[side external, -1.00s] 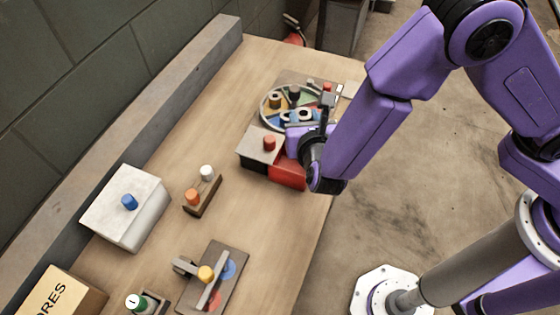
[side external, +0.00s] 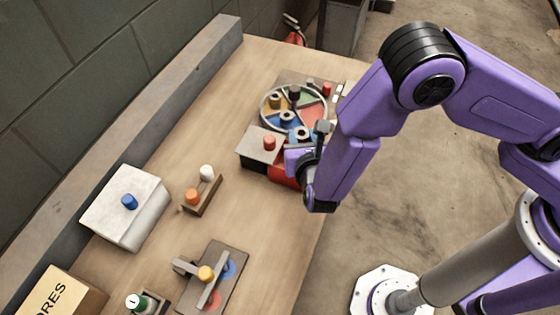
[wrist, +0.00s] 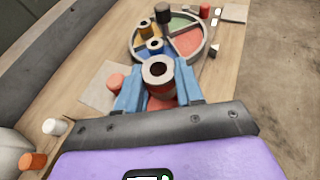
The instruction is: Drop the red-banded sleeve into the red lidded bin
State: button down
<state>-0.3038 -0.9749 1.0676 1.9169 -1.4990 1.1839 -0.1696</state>
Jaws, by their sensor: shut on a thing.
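My gripper (wrist: 158,88) has blue fingers shut on a pale-topped sleeve (wrist: 158,70) with a dark hole. Red shows below its rim, but I cannot tell band from bin there. In the side view the held sleeve (side external: 302,133) is near the close rim of the round tray, above the bin area. The red bin (side external: 281,175) is below my gripper and partly hidden by it. A grey lid (side external: 254,146) with a red knob (side external: 269,143) lies at its left, over a black part. The bin's opening is hidden in the side view.
A round tray (wrist: 137,52) with coloured sectors and several standing pieces lies just beyond. A wooden holder (side external: 207,197) with orange and white pegs, a white box (side external: 148,228) with a blue knob, and a brown board (side external: 232,270) stand nearer. The table between is clear.

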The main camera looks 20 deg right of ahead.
jog(key=c, duration=0.6)
grip_release()
jog(key=shift+c, duration=0.2)
jog(key=v, duration=1.7)
jog(key=shift+s, duration=0.25)
jog(key=shift+r, duration=0.1)
jog(key=w+d+r+m+g+h, duration=0.1)
jog(key=d+r+m+g, duration=0.3)
jog(key=d, duration=0.5)
jog(key=w+d+r+m+g+h, duration=0.15)
jog(key=d+m+g, duration=0.25)
jog(key=d+m, duration=0.45)
jog(key=s+d+r+m+g+y, duration=0.2)
jog(key=s+d+m+y, duration=0.1)
jog(key=s+d, duration=0.2)
jog(key=s+d+r+m+g+y, duration=0.2)
jog(key=s+d+r+m+y, duration=0.1)
jog(key=d, duration=0.4)
jog(key=s+m+y, duration=0.1)
jog(key=s, duration=0.1)
jog(key=shift+s+d+g, duration=0.3)
jog(key=shift+s+d, duration=0.05)
